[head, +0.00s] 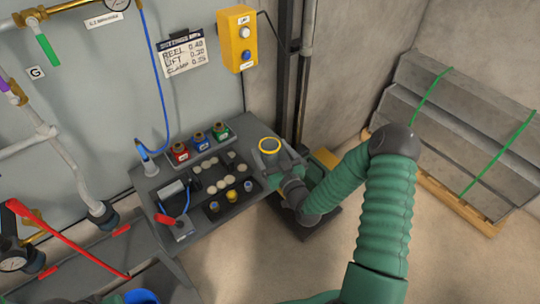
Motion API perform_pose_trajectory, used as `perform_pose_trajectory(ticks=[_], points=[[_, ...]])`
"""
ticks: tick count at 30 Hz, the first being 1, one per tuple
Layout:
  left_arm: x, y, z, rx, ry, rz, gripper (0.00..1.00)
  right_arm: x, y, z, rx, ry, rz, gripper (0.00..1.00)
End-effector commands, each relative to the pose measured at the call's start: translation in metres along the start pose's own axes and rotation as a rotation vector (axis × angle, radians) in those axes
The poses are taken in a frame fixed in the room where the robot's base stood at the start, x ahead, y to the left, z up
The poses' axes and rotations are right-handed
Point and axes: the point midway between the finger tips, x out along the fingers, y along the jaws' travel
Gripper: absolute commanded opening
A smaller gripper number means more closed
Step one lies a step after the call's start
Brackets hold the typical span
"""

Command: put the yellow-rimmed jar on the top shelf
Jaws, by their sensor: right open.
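The yellow-rimmed jar (269,144) stands near the right end of the grey workbench, its yellow ring facing up. My right gripper (272,158) is open right at the jar, reaching in from the lower right. The gripper hides the jar's lower body, and I cannot tell whether the fingers touch it. Red, blue and green blocks with brass tops (201,143) stand in a row along the bench's back. I cannot make out which surface is the top shelf. My left gripper is out of view.
The bench (212,230) holds a dark tray with several pale discs (209,179) and small blue and yellow pieces. A red-handled tool (175,222) and a blue hose (164,110) are at its left.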

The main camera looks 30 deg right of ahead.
Motion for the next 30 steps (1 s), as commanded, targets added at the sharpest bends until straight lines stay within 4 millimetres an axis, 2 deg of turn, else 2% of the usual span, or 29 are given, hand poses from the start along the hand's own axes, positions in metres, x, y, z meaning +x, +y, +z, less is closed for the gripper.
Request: perform_pose_trajectory(ticks=[3,10,26,30], points=[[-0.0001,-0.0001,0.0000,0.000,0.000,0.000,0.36,0.0143,0.0000,0.0000,0.001,0.000,0.000,0.83],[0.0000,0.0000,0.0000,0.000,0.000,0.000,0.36,0.0159,0.0005,0.0002,0.001,-0.001,0.000,0.81],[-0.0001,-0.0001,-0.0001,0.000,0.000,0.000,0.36,0.0157,0.0002,0.0002,0.000,0.000,-0.001,0.12],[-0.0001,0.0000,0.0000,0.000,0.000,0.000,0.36,0.0157,0.0004,0.0001,0.000,0.000,0.000,0.10]])
